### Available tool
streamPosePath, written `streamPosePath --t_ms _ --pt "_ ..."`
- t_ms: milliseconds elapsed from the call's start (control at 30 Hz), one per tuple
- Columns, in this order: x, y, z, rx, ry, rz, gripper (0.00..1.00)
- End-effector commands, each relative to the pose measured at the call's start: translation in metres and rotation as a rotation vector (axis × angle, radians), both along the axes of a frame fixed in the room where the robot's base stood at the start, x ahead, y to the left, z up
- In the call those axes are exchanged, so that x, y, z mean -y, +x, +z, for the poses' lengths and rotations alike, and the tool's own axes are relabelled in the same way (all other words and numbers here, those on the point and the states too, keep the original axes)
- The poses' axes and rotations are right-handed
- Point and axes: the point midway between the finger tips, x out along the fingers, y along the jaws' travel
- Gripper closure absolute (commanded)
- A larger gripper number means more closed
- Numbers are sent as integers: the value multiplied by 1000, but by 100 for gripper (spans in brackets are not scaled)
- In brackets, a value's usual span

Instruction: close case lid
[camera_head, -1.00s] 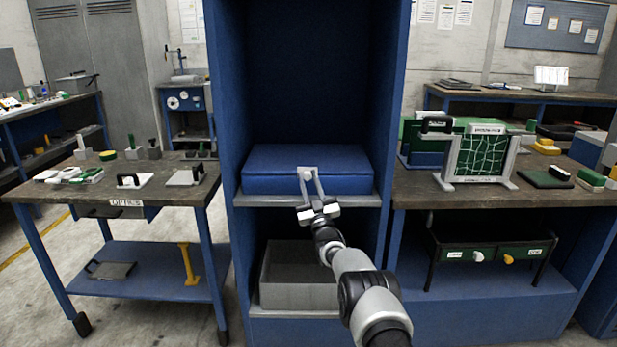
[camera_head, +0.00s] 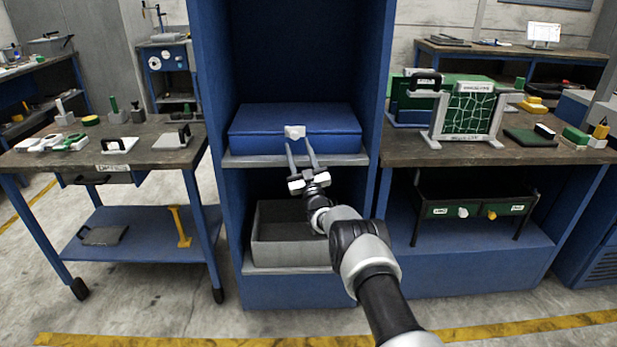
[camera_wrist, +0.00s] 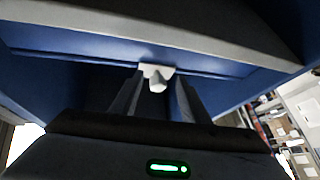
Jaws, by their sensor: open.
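The blue case (camera_head: 330,141) lies on the middle shelf of the blue cabinet, its lid (camera_head: 275,116) down flat on it. A pale latch or handle (camera_head: 295,132) sits at the middle of its front top edge. My gripper (camera_head: 301,145) is open in front of the case, its fingers pointing up just below the pale piece. The wrist view shows the pale piece (camera_wrist: 156,76) just beyond the fingertips (camera_wrist: 157,82), between them. I cannot tell whether the fingers touch the case.
A grey open bin (camera_head: 285,250) stands on the shelf below. The cabinet's side walls (camera_head: 372,90) bound the space. A bench with a green-meshed frame (camera_head: 470,112) is at right, and a cart (camera_head: 135,200) at left.

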Motion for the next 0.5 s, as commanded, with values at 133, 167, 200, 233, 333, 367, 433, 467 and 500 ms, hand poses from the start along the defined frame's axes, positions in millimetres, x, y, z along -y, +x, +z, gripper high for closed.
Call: streamPosePath --t_ms 133,167,200,233,333,367,433,467,500 --pt "9 -25 -11 -6 -1 -1 58" --pt "10 -31 -14 -6 -1 -2 58" --pt "13 -39 -20 -7 0 -1 58" --pt "14 -46 -25 -7 0 -1 58" --pt "21 -67 -37 -7 -1 -1 58" --pt "23 -73 -41 -7 -2 -2 58" --pt "27 -87 -48 -5 -1 -2 58" --pt "29 -92 -52 -6 -2 -3 58" --pt "31 -98 -56 -5 -1 -2 58"
